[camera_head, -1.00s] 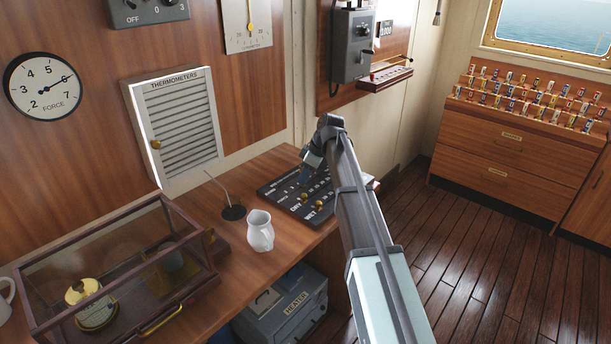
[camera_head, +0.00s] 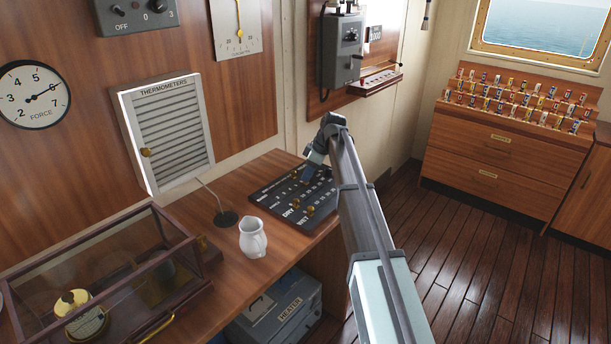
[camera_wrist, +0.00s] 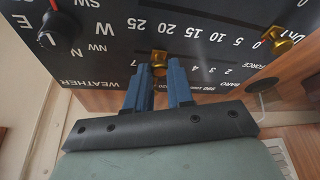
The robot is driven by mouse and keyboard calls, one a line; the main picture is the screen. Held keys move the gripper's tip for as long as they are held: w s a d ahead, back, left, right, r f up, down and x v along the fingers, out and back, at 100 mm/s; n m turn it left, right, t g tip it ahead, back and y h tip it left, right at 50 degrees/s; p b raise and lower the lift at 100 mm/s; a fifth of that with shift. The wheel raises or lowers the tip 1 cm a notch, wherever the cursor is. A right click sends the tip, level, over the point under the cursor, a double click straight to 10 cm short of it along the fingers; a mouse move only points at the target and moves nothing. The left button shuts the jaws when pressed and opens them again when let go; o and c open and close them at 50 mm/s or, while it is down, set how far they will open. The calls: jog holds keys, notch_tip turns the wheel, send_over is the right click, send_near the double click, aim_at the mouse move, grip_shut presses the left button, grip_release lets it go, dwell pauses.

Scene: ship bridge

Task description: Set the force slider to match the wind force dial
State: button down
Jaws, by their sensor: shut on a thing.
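The wind force dial (camera_head: 34,95) hangs on the wood wall at the left of the head view. Its needle points up and right, between 5 and 7, at about 6. The black weather panel (camera_head: 268,192) lies on the desk and shows upside down in the wrist view (camera_wrist: 110,65). My gripper (camera_wrist: 159,68) is shut on the brass force slider knob (camera_wrist: 158,56). The knob stands near the 7 end of the force scale, a little on its lower side, about 6. My fingers and the knob hide the numbers there. In the head view my gripper (camera_head: 306,177) covers the knob.
Brass DRY and WET knobs (camera_head: 310,211) stand on the panel's near side; one brass knob (camera_wrist: 281,41) shows in the wrist view. A black direction knob (camera_wrist: 60,28) is at its upper left. A white jug (camera_head: 253,238) and a glass case (camera_head: 110,270) stand on the desk.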

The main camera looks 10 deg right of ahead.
jog(key=c, duration=1)
grip_release()
jog(key=v, duration=1.4)
jog(key=shift+s+d+f, duration=0.1)
jog(key=shift+f, duration=0.05)
